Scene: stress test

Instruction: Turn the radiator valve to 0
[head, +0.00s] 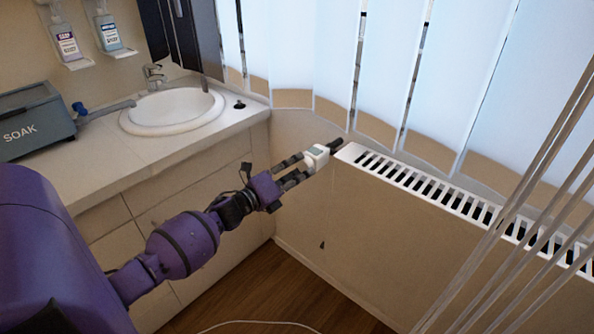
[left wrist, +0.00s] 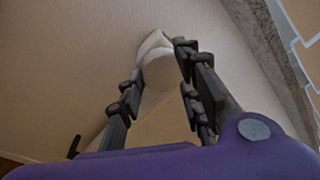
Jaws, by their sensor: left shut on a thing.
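The radiator (head: 347,152) has a white slotted top. My left gripper (head: 307,163) reaches the valve from the lower left, with its fingers on either side of it and shut on it. In the left wrist view the pale valve (left wrist: 157,65) sits between the dark fingertips of the left gripper (left wrist: 160,72). Any numbers on the valve are too small to read. My right gripper is not in view.
A counter (head: 190,150) with a round sink (head: 172,108) is at the left, with a grey SOAK box (head: 35,122) on it. Vertical blinds (head: 400,70) hang behind the radiator. Pale cords (head: 530,190) cross the right side. A thin white cable (head: 255,323) lies on the wooden floor.

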